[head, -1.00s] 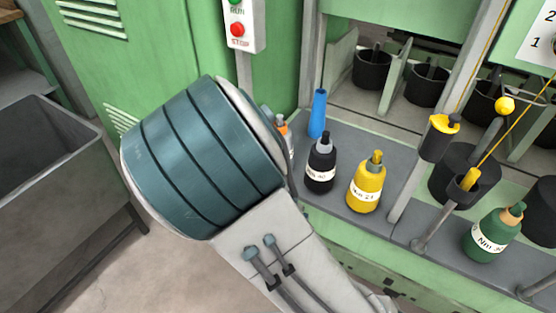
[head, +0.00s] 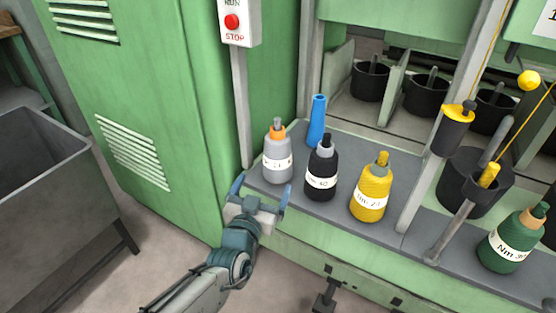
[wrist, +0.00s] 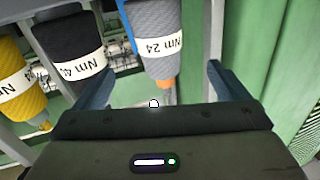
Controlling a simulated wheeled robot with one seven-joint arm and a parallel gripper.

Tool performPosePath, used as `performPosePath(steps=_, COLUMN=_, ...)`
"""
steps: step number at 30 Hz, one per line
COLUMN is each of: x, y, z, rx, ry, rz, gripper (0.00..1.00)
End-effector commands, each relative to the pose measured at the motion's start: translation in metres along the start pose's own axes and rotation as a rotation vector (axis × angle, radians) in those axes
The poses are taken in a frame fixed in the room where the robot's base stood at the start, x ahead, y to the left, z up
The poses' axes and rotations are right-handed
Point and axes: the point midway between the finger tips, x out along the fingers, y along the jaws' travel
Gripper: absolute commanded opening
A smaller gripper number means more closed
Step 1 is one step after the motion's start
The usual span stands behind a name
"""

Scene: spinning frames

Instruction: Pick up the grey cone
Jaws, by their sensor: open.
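The grey cone (head: 277,158) stands upright at the left end of the grey shelf, with an orange top, a grey tip and a white label. In the wrist view the grey cone (wrist: 155,38) appears upside down, its label reading Nm 24, just beyond the fingers. My gripper (head: 262,190) is open and empty at the shelf's front edge, in front of the cone and slightly below and left of it. In the wrist view my fingers (wrist: 160,85) are spread wide, with the cone's orange end showing between them and nothing held.
A black cone (head: 321,170) stands close to the right of the grey one, then a yellow cone (head: 371,190) and a green cone (head: 512,240). A blue tube (head: 317,122) stands behind. A post with a RUN/STOP box (head: 239,22) rises at the left.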

Motion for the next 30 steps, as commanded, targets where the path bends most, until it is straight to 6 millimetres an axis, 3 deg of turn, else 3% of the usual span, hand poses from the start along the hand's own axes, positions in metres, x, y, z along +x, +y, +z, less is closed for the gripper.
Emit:
performPosePath(steps=12, x=0.062, y=0.002, z=0.003, rx=0.003, ry=-0.004, rz=0.006, gripper=0.94)
performPosePath(steps=23, x=0.086, y=0.002, z=0.004, rx=0.001, ry=-0.005, rz=0.004, gripper=0.94)
performPosePath(steps=30, x=0.118, y=0.003, z=0.005, rx=0.001, ry=-0.004, rz=0.005, gripper=0.94)
